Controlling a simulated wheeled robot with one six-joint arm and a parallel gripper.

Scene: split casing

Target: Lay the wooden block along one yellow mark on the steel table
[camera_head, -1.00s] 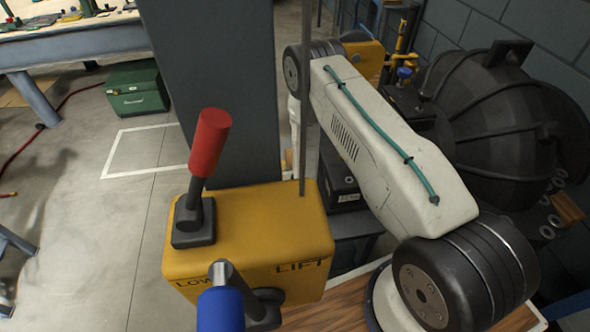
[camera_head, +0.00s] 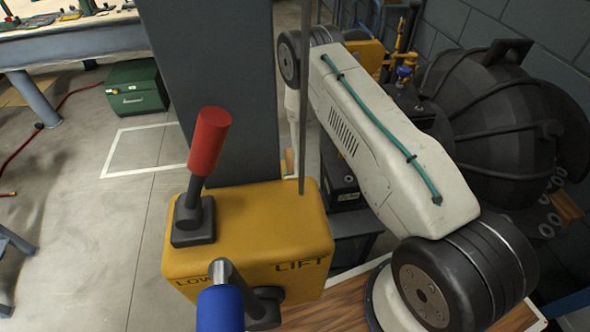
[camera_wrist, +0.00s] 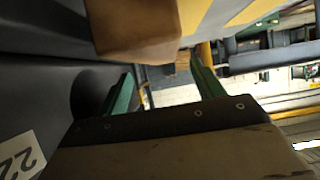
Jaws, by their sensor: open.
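In the wrist view, a plain brown block (camera_wrist: 138,32), which looks like the wooden block, shows at the top, cut off by the frame edge. It is just past the fingertips of my gripper (camera_wrist: 161,64). The two green fingers stand apart with nothing held between them. Beside the block is a grey surface (camera_wrist: 218,16) with yellow marks (camera_wrist: 256,12), which looks like the steel table. Whether the block touches this surface, I cannot tell. The head view shows my arm, but not my gripper, the block or the marks.
In the head view, a large black ribbed casing (camera_head: 500,125) stands at the right by the wall. A green toolbox (camera_head: 136,88) is on the floor at the left, near a workbench (camera_head: 75,45). The floor between is mostly clear. A dark panel (camera_wrist: 30,110) is close in the wrist view.

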